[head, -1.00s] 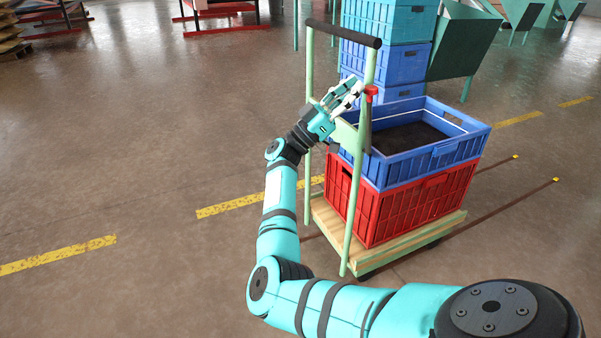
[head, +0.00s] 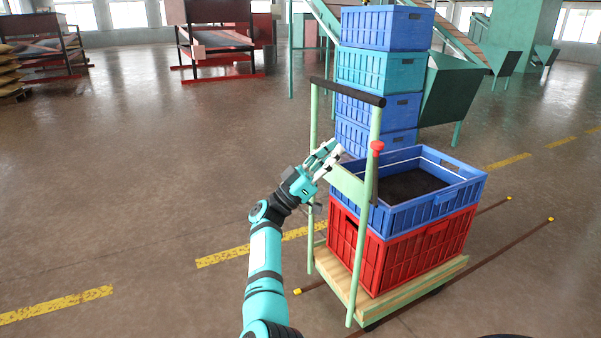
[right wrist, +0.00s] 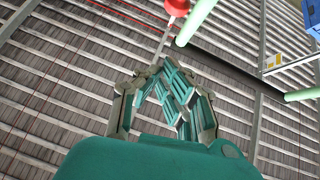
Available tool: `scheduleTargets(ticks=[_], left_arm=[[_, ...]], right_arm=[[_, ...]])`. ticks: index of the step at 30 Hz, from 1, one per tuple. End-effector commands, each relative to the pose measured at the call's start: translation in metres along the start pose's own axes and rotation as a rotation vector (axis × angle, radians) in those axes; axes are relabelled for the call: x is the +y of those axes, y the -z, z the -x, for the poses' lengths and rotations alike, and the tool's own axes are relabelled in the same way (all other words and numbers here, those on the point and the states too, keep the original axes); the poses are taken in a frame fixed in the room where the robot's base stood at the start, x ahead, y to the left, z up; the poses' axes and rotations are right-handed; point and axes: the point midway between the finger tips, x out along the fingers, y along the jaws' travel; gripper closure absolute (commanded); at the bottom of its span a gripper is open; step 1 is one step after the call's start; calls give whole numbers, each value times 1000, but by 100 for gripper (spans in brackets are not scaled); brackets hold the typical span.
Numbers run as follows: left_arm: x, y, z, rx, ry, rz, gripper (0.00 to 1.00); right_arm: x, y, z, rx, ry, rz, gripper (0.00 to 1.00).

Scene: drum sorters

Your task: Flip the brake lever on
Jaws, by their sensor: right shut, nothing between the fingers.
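The brake lever is a dark shaft (head: 375,182) with a red knob (head: 377,147) on top. It stands upright along the right post of the pale green cart frame (head: 362,240). The knob also shows at the top of the right wrist view (right wrist: 177,8). My right gripper (head: 338,153) is shut and empty, just left of the knob, with a visible gap between them. Its fingers converge in the right wrist view (right wrist: 164,72). How far apart knob and fingers are in depth is hard to tell. My left gripper is out of view.
The cart has a black handlebar (head: 346,92) above my gripper and a wooden deck (head: 345,283). It carries a red crate (head: 440,248) under a blue crate (head: 440,208) with dark contents. Stacked crates (head: 376,70) stand behind. The floor to the left is open.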

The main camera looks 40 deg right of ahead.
Motion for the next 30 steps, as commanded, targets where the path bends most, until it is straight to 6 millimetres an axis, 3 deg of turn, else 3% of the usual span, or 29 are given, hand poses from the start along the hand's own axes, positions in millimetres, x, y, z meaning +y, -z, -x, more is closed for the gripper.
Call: scheduleTargets(ticks=[6,12,30], left_arm=[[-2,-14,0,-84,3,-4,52],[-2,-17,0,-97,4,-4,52],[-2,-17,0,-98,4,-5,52]], right_arm=[[0,4,47,1,3,1,100],[0,5,68,1,0,1,100],[0,6,73,1,-1,0,100]])
